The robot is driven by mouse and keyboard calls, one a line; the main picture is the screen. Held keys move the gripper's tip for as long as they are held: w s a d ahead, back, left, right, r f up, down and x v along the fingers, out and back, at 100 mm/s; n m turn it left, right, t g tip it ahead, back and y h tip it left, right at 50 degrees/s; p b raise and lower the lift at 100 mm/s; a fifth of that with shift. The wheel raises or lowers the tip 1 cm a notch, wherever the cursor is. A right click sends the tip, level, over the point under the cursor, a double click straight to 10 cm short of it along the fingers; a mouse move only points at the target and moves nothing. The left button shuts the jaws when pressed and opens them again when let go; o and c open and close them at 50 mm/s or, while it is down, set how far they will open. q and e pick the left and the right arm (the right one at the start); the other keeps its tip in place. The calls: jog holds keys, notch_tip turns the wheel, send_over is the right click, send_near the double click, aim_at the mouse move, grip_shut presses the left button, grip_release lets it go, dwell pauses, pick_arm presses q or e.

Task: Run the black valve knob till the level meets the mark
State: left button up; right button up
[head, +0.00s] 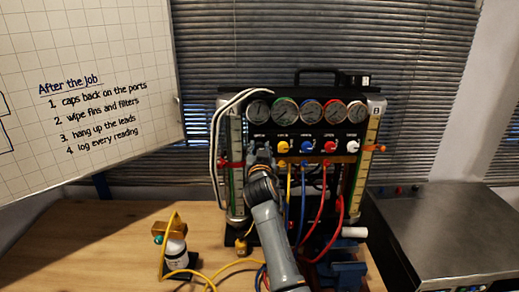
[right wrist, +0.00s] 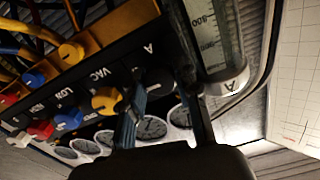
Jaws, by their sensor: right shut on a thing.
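The gauge rig (head: 318,143) stands on the bench with a row of dials and colored valve knobs below them. My right gripper (head: 262,155) is at the left end of the knob row and hides the black knob in the head view. In the right wrist view its two fingers (right wrist: 168,112) are shut on the black knob (right wrist: 155,80), beside the letter A. Sight tube A (head: 236,140) is at the rig's left, with a red marker (head: 231,163) beside it. The tube's printed scale shows in the right wrist view (right wrist: 212,35). I cannot make out the liquid level. My left gripper is not in view.
Yellow (head: 283,147), blue (head: 306,147), red (head: 329,147) and white (head: 352,146) knobs sit close to the right. Hoses hang below. Tube B (head: 368,155) is at the rig's right.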

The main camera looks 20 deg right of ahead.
grip_shut()
jog(key=shift+n+b, duration=0.35)
jog(key=shift+n, duration=0.45)
jog(key=n, duration=0.3)
jog(key=shift+n, duration=0.3)
jog(key=o, duration=0.6)
grip_release()
jog(key=shift+c, duration=0.2)
jog(key=o, duration=0.3)
jog(key=shift+w, duration=0.15)
